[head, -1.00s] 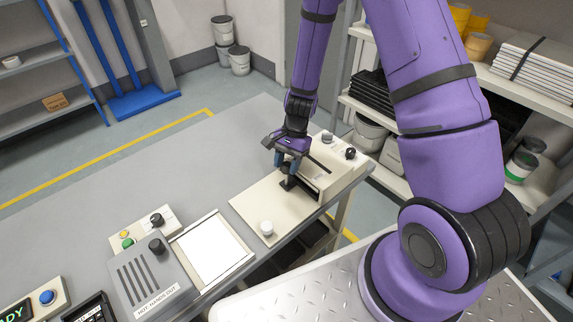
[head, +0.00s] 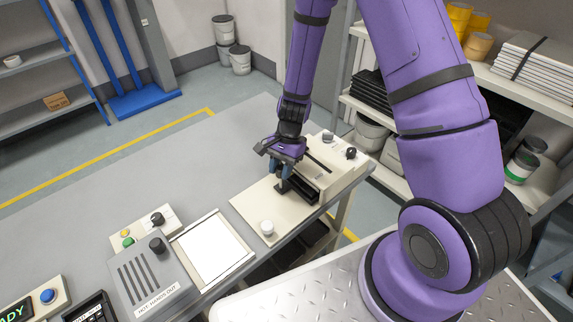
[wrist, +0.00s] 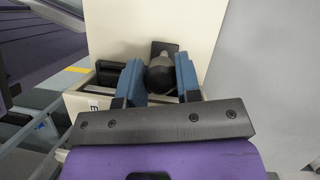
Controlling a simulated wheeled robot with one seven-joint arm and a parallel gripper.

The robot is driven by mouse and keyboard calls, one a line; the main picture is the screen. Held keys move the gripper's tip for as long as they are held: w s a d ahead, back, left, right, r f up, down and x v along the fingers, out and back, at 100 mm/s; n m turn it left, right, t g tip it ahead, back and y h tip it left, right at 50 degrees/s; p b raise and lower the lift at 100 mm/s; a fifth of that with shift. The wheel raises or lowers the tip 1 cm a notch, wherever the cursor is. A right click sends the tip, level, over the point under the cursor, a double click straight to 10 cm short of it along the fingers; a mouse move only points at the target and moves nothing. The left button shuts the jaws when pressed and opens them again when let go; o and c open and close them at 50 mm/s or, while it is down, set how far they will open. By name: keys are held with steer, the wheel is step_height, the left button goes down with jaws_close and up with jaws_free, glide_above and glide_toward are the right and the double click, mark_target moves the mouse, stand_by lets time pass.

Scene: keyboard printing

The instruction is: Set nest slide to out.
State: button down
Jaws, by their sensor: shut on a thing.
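The nest slide's dark handle (head: 282,187) stands over the cream base plate (head: 248,205), at the front left of the cream printing unit (head: 335,178). My gripper (head: 280,174) is above it, pointing down, with its blue fingers shut on the handle. In the wrist view, my gripper (wrist: 158,80) has a blue finger on each side of the dark round-topped handle (wrist: 160,72). A dark recessed part (head: 303,190) shows between the handle and the unit. The rest of the slide is partly hidden by my gripper.
A framed white panel (head: 210,247) and a grey slotted box (head: 150,280) with a dark knob are to the left. The grey table (head: 150,185) behind them is clear.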

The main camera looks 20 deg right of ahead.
steer(key=s+a, duration=0.1)
steer(key=a, duration=0.3)
steer(key=s+a, duration=0.1)
steer(key=a, duration=0.3)
steer(key=s+a, duration=0.2)
steer(key=a, duration=0.2)
steer(key=shift+a, duration=0.15)
steer(key=c, duration=1.1)
jaws_free()
steer(key=shift+a, duration=0.15)
steer(key=shift+r, duration=0.1)
steer(key=v, duration=1)
steer(key=shift+r, duration=0.3)
